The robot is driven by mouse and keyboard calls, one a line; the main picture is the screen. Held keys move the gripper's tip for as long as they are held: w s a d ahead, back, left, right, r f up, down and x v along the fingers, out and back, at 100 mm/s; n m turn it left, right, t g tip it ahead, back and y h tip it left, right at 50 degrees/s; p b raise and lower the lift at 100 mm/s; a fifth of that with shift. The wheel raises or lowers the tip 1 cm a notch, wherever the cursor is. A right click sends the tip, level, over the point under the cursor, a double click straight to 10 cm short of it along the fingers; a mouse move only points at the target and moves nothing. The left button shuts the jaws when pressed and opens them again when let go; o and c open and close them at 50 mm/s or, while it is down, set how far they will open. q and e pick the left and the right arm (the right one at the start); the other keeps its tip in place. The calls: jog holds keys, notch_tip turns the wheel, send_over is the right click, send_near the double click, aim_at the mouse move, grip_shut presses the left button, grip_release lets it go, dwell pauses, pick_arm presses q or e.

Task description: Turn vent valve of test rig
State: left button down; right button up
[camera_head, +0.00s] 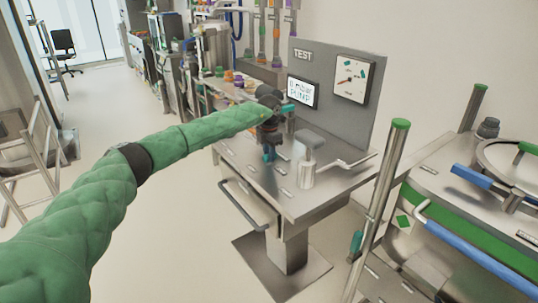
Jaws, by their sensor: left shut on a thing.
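The test rig (318,204) is a grey metal table on a pedestal with an upright back panel marked TEST (303,53). A small display (302,91) and a white gauge plate (352,79) are on the panel. My left arm, in a green sleeve, reaches in from the left to the rig. My left gripper (268,147) points down at the tabletop, shut on a small blue part that I take for the vent valve (269,153); the grip is small and partly hidden. A metal cylinder (301,166) stands right of it, with a lever-like handle (347,163) beside it. My right gripper is out of view.
A steel cart with a green-capped post (401,124), a blue handle (470,247) and a round lidded vessel (513,160) stands at the right. Shelves and benches line the back. A metal frame (37,160) stands at the left. The floor (150,245) between is clear.

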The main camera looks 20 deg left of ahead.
pick_arm(q)
jog(key=shift+f, duration=0.1)
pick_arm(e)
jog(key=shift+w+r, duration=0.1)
pick_arm(q)
jog(key=c, duration=1.2)
grip_release()
jog(key=shift+c, duration=0.2)
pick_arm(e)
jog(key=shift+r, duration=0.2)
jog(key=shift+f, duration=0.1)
pick_arm(q)
jog(key=shift+w+r, duration=0.1)
jog(key=shift+r, duration=0.5)
notch_tip(320, 180, up, 7)
jog(key=shift+f+b, duration=0.2)
jog(key=shift+b, duration=0.65)
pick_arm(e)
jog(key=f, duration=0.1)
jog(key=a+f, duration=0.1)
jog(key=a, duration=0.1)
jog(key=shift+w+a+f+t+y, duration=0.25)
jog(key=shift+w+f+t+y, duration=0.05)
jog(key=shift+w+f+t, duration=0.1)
